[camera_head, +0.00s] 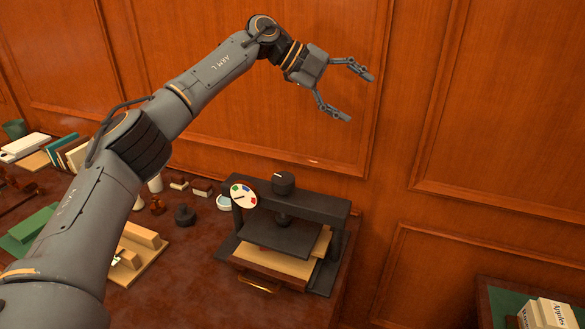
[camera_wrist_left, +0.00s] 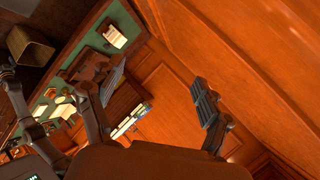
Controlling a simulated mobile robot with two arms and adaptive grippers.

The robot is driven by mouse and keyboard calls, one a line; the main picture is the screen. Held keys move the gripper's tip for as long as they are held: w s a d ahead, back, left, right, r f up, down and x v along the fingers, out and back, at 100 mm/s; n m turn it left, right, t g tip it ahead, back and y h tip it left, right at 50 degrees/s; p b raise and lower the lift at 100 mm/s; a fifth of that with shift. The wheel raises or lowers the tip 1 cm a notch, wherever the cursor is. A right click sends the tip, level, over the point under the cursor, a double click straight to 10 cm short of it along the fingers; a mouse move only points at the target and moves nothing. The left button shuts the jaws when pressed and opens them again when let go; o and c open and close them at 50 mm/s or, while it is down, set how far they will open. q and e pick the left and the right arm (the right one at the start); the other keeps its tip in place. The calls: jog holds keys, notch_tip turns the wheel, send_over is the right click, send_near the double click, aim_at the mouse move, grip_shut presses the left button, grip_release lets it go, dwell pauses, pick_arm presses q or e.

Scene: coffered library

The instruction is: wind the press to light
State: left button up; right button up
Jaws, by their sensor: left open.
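The dark press (camera_head: 300,205) stands on the brown desk near its right end, below my left gripper. A dark knob (camera_head: 284,182) with a pale mark sits on top of its crossbeam. A round dial (camera_head: 243,196) with colored sectors and a needle is on the beam's left end; the needle's exact reading is too small to tell. A flat platen (camera_head: 276,238) hangs over a pale board (camera_head: 270,261) in the press. My left gripper (camera_head: 358,97) is open and empty, high above and right of the press. Its fingers also show in the left wrist view (camera_wrist_left: 150,100).
Small stamps and a dark round weight (camera_head: 185,215) stand left of the press. A wooden block piece (camera_head: 140,245) and several books (camera_head: 72,152) lie further left. A book stack (camera_head: 545,312) sits at lower right. The paneled wall (camera_head: 330,60) is behind.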

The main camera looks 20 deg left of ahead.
pick_arm(q)
jog(key=s+a+f+n+g+y, duration=0.2)
jog(key=s+a+f+g+y, duration=0.1)
jog(key=a+f+y, duration=0.25)
jog(key=n+g+y+p, duration=0.2)
jog(key=n+y, duration=0.1)
jog(key=y, duration=0.3)
send_over(283, 178)
jog(key=f, duration=0.2)
jog(key=shift+h, duration=0.35)
notch_tip(283, 178, down, 13)
jog(key=p, duration=0.3)
jog(key=shift+r, duration=0.1)
pick_arm(e)
jog(key=r, duration=0.5)
jog(key=shift+d+r, duration=0.35)
pick_arm(q)
jog(key=c, duration=1.2)
pick_arm(e)
jog(key=shift+d, duration=0.15)
